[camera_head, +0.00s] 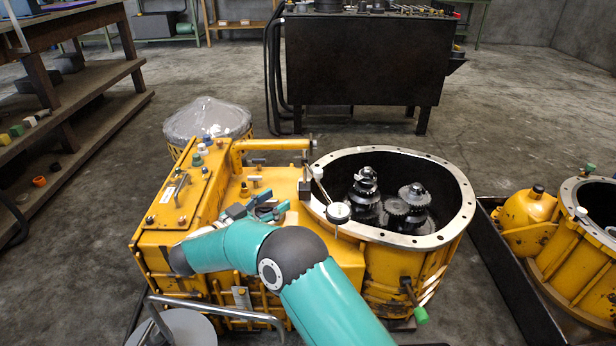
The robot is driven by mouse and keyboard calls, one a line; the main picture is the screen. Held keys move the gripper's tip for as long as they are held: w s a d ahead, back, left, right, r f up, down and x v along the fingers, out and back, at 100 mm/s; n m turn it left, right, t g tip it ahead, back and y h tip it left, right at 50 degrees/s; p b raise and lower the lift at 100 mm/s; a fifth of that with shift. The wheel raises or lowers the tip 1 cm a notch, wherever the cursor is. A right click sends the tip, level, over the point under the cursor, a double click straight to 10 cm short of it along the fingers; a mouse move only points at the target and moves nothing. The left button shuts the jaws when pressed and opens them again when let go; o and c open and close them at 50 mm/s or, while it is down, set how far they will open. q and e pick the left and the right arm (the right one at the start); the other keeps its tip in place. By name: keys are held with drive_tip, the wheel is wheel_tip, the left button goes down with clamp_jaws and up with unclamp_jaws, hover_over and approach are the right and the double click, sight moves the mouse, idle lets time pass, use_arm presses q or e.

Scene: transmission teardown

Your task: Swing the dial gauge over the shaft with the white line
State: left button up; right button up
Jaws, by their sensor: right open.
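The dial gauge (339,212) has a round white face and sits over the near left rim of the open yellow housing (390,247). Its thin arm (322,190) rises to a white knob above a dark stand on the housing's left side. Two dark geared shafts stand inside the housing: a taller left shaft (364,190) and a right shaft (413,196). I cannot make out clearly which one bears a white line. My right gripper (264,207) is open above the yellow casing, left of the gauge and apart from it. My arm partly hides it. My left gripper is out of view.
A yellow pipe (270,145) and a handle (180,188) stand up from the casing. A plastic-covered part (207,118) is behind it. A black bench (365,60) stands at the back. Another yellow housing (575,240) lies in a dark tray at right.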

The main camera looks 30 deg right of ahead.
sight(317, 171)
drive_tip(key=b+x, duration=0.4)
drive_tip(key=x, duration=1.2)
drive_tip(key=shift+w+d, duration=0.25)
clamp_jaws()
drive_tip(key=shift+a, duration=0.15)
